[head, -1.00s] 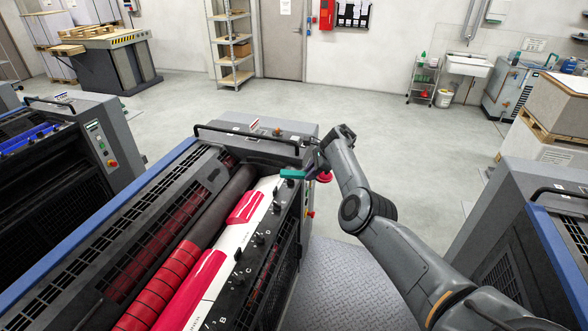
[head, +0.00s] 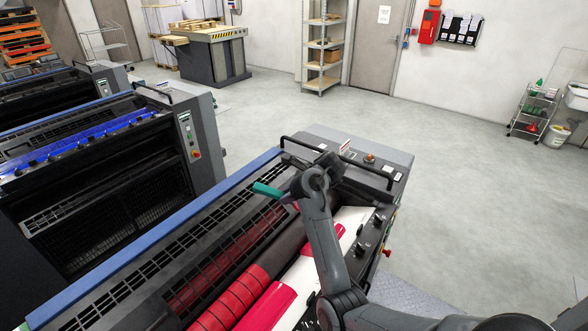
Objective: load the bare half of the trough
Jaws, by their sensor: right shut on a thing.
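The ink trough (head: 350,217) runs along the press beside a dark roller, partly covered by my right arm. Its near part holds magenta ink (head: 268,303); white surface shows at its far part. My right gripper (head: 291,193) is over the far end of the press, above the rollers, mostly hidden by my wrist. It is shut on a tool with a teal handle (head: 267,189), which sticks out to the left. The tool's other end is hidden behind my arm, so I cannot tell whether it carries ink. My left gripper is out of view.
Black ink keys (head: 368,236) line the trough's right side. A black rail (head: 338,160) crosses the far end of the press. A slotted guard (head: 225,255) lies left of the rollers. Another press (head: 100,165) with blue ink stands to the left. Open floor lies beyond and right.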

